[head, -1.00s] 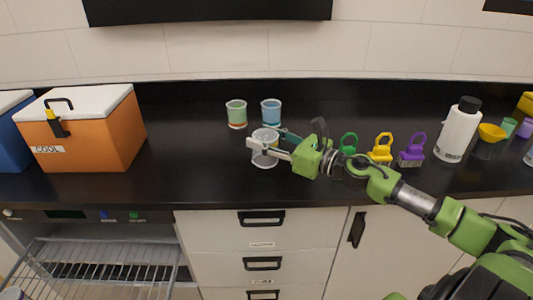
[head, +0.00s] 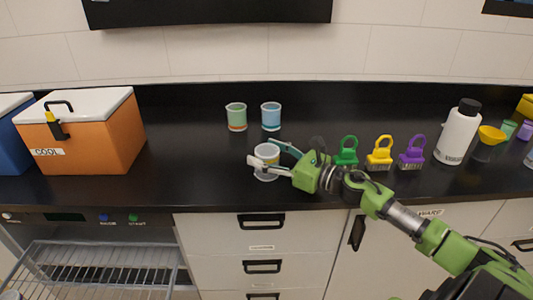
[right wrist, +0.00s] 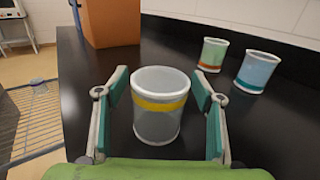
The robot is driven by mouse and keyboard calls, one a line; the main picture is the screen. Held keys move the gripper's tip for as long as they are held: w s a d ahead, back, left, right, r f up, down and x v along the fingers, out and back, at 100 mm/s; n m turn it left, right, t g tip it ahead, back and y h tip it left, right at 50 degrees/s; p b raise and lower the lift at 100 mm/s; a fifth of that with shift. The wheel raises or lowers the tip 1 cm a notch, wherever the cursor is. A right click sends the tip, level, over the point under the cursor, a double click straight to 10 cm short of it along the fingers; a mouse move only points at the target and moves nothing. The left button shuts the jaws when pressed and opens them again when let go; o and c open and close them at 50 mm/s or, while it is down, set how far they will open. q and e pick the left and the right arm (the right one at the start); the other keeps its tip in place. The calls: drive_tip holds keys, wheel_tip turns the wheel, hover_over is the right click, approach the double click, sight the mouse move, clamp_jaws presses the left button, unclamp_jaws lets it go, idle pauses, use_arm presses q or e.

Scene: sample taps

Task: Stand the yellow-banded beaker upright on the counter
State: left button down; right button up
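The yellow-banded beaker (right wrist: 158,122) is a clear grey cup with a yellow band below its rim. It stands upright on the black counter in the right wrist view. In the head view the beaker (head: 266,170) is near the counter's front edge, partly behind a finger. My right gripper (right wrist: 160,110) is open, with one finger on each side of the beaker and a visible gap to each. In the head view my right gripper (head: 262,152) reaches in from the right around the beaker. My left gripper is not in view.
A green beaker (head: 236,117) and a blue beaker (head: 271,116) stand behind. An orange cooler (head: 90,135) is at left. The counter between cooler and beakers is clear.

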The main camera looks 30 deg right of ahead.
drive_tip(key=shift+r, duration=0.15)
drive_tip(key=shift+s+d, duration=0.2)
drive_tip(key=shift+s, duration=0.25)
drive_tip(key=p+v, duration=0.1)
drive_tip(key=v, duration=1)
drive_tip(key=shift+s, duration=0.1)
